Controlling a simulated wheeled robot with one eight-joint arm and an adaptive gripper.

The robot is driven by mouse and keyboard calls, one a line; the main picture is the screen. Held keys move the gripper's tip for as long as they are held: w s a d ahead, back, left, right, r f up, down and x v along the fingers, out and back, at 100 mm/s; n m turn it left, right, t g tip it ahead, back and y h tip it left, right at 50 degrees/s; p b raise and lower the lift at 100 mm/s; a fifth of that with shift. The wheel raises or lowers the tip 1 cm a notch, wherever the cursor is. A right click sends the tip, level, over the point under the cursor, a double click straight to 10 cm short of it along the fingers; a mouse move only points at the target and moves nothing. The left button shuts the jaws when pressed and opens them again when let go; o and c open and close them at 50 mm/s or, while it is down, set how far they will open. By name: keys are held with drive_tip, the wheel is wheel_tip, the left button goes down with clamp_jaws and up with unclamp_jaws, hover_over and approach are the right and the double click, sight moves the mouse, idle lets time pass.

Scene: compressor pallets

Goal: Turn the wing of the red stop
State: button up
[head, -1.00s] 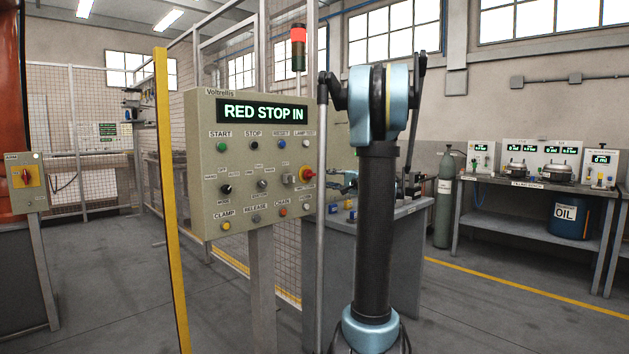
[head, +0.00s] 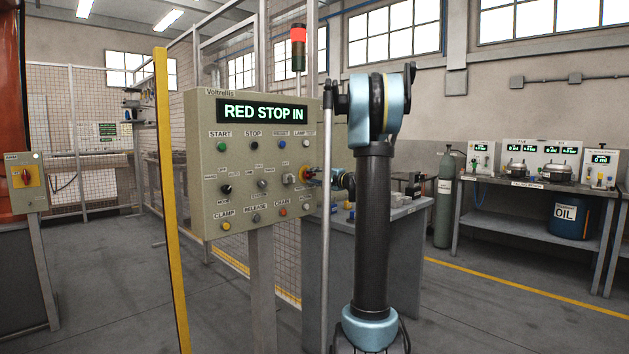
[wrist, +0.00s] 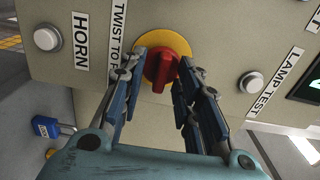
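The red stop (wrist: 165,66) is a round red knob with a raised wing on a yellow disc (wrist: 150,42), set in a beige control panel (head: 210,150). In the wrist view my gripper (wrist: 170,66) has its two blue-grey fingers apart, one on each side of the red knob. A gap shows beside the lower wing; whether a fingertip touches the knob I cannot tell. In the head view my gripper (head: 314,177) is at the panel's right edge and partly covers the stop (head: 304,174). The panel display (head: 262,111) reads "RED STOP IN".
A white HORN button (wrist: 47,38) and a LAMP TEST button (wrist: 251,82) flank the stop in the wrist view. A blue padlock (wrist: 46,127) shows at lower left. A yellow post (head: 170,200) stands left of the panel. A workbench (head: 400,225) stands behind my arm.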

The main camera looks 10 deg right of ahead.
clamp_jaws()
drive_tip(key=shift+m, duration=0.3)
drive_tip(key=shift+s+m, duration=0.1)
drive_tip(key=shift+m, duration=3)
